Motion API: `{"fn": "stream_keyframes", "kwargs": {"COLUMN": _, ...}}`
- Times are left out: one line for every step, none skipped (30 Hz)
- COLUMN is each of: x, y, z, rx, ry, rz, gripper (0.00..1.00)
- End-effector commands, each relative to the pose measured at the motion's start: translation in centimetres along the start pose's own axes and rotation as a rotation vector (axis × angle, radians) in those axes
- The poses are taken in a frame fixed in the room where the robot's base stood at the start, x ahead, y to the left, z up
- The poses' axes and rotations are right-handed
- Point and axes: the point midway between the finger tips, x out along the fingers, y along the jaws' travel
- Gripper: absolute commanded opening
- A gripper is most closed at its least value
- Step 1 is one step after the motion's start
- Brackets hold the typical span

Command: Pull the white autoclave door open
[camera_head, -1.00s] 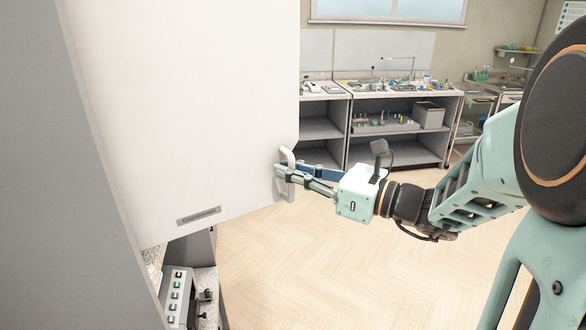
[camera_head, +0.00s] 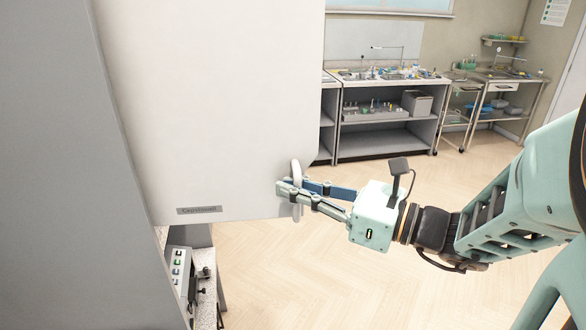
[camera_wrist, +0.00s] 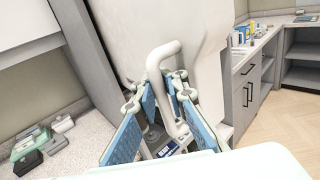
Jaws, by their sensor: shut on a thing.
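The white autoclave door (camera_head: 220,100) fills the upper left of the head view and stands swung out from the grey housing (camera_head: 50,180). Its white handle (camera_head: 296,172) is at the door's lower right edge. My gripper (camera_head: 290,190) is shut on the handle, with a finger on each side of the bar. In the wrist view the handle (camera_wrist: 163,55) runs down between my blue-padded fingers (camera_wrist: 168,98). The wrist view also shows the white door (camera_wrist: 135,30) behind it. The door's far side is hidden in the head view.
A control panel (camera_head: 180,275) with buttons is below the door at lower left. Workbenches (camera_head: 385,115) with lab items stand at the back. A wheeled stand (camera_head: 458,115) is to their right. The wooden floor (camera_head: 290,280) is clear below my arm.

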Motion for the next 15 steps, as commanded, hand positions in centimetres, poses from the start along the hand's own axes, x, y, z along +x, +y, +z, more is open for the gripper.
{"fn": "stream_keyframes", "kwargs": {"x": -0.41, "y": 0.01, "z": 0.04, "rx": -0.003, "ry": 0.001, "rz": -0.012, "gripper": 0.0}}
{"fn": "stream_keyframes", "kwargs": {"x": -0.49, "y": 0.2, "z": 0.03, "rx": -0.003, "ry": 0.001, "rz": -0.012, "gripper": 0.0}}
{"fn": "stream_keyframes", "kwargs": {"x": -0.58, "y": 0.42, "z": 0.02, "rx": -0.003, "ry": 0.001, "rz": -0.011, "gripper": 0.0}}
{"fn": "stream_keyframes", "kwargs": {"x": -0.64, "y": 0.55, "z": 0.01, "rx": -0.003, "ry": 0.001, "rz": -0.011, "gripper": 0.0}}
{"fn": "stream_keyframes", "kwargs": {"x": -0.68, "y": 0.64, "z": 0.0, "rx": -0.003, "ry": 0.002, "rz": -0.011, "gripper": 0.0}}
{"fn": "stream_keyframes", "kwargs": {"x": -0.74, "y": 0.74, "z": -0.01, "rx": -0.003, "ry": 0.002, "rz": -0.011, "gripper": 0.0}}
{"fn": "stream_keyframes", "kwargs": {"x": -0.76, "y": 0.8, "z": -0.02, "rx": -0.003, "ry": 0.002, "rz": -0.011, "gripper": 0.0}}
{"fn": "stream_keyframes", "kwargs": {"x": -0.79, "y": 0.84, "z": -0.03, "rx": -0.003, "ry": 0.002, "rz": -0.012, "gripper": 0.0}}
{"fn": "stream_keyframes", "kwargs": {"x": -0.81, "y": 0.87, "z": -0.05, "rx": -0.003, "ry": 0.002, "rz": -0.012, "gripper": 0.0}}
{"fn": "stream_keyframes", "kwargs": {"x": -0.82, "y": 0.89, "z": -0.06, "rx": -0.003, "ry": 0.002, "rz": -0.012, "gripper": 0.0}}
{"fn": "stream_keyframes", "kwargs": {"x": -0.83, "y": 0.89, "z": -0.07, "rx": -0.003, "ry": 0.002, "rz": -0.012, "gripper": 0.0}}
{"fn": "stream_keyframes", "kwargs": {"x": -0.83, "y": 0.89, "z": -0.08, "rx": -0.003, "ry": 0.002, "rz": -0.012, "gripper": 0.0}}
{"fn": "stream_keyframes", "kwargs": {"x": -0.84, "y": 0.89, "z": -0.08, "rx": -0.002, "ry": 0.002, "rz": -0.013, "gripper": 0.0}}
{"fn": "stream_keyframes", "kwargs": {"x": -0.84, "y": 0.88, "z": -0.09, "rx": -0.002, "ry": 0.002, "rz": -0.013, "gripper": 0.0}}
{"fn": "stream_keyframes", "kwargs": {"x": -0.84, "y": 0.87, "z": -0.09, "rx": -0.002, "ry": 0.003, "rz": -0.013, "gripper": 0.0}}
